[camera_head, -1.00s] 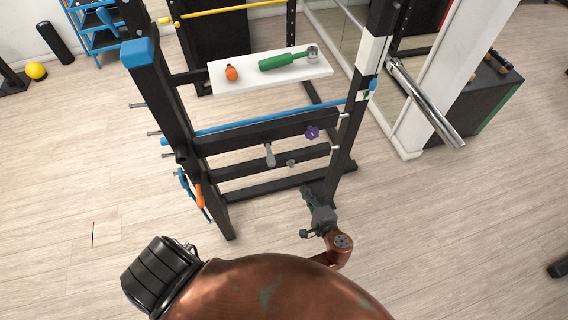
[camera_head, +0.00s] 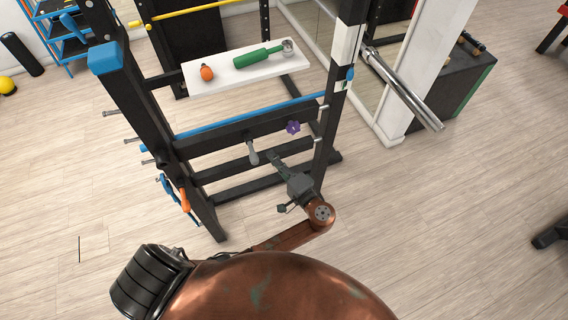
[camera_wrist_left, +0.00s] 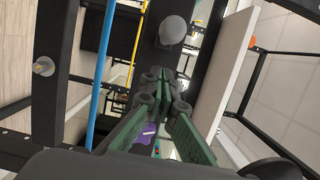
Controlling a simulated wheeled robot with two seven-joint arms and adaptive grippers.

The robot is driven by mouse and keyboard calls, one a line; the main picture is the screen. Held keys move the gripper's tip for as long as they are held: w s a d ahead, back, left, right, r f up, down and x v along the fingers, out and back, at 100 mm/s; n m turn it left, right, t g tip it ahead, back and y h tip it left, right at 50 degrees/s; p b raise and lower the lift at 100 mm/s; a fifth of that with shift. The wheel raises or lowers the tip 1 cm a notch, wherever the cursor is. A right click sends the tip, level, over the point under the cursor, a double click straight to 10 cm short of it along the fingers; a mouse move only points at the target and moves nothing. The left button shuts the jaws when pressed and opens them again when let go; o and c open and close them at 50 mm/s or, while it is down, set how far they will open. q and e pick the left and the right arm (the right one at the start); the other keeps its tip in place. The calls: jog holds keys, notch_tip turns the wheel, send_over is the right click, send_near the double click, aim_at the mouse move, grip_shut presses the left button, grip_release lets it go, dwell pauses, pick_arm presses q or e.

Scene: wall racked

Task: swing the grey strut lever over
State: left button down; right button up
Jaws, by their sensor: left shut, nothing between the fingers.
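The grey strut lever (camera_head: 253,152) hangs on the dark crossbar of the rack, its rounded grip pointing down. In the left wrist view its rounded grey end (camera_wrist_left: 173,30) shows just beyond the fingertips. My left gripper (camera_head: 273,158) is just right of the lever's lower end in the head view. Its green fingers (camera_wrist_left: 165,86) are shut with nothing between them. A small gap shows between fingertips and lever; I cannot tell how deep it is. My right gripper is in neither view.
A purple knob (camera_head: 293,127) sits on the crossbar right of the lever. Above are a blue bar (camera_head: 247,114) and a white shelf (camera_head: 223,73) with an orange item (camera_head: 207,73) and a green bottle-shaped item (camera_head: 255,57). An orange handle (camera_head: 185,200) is on the left post.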

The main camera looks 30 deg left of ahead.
pick_arm(q)
jog(key=shift+s+a, duration=0.85)
jog(key=shift+s, duration=0.15)
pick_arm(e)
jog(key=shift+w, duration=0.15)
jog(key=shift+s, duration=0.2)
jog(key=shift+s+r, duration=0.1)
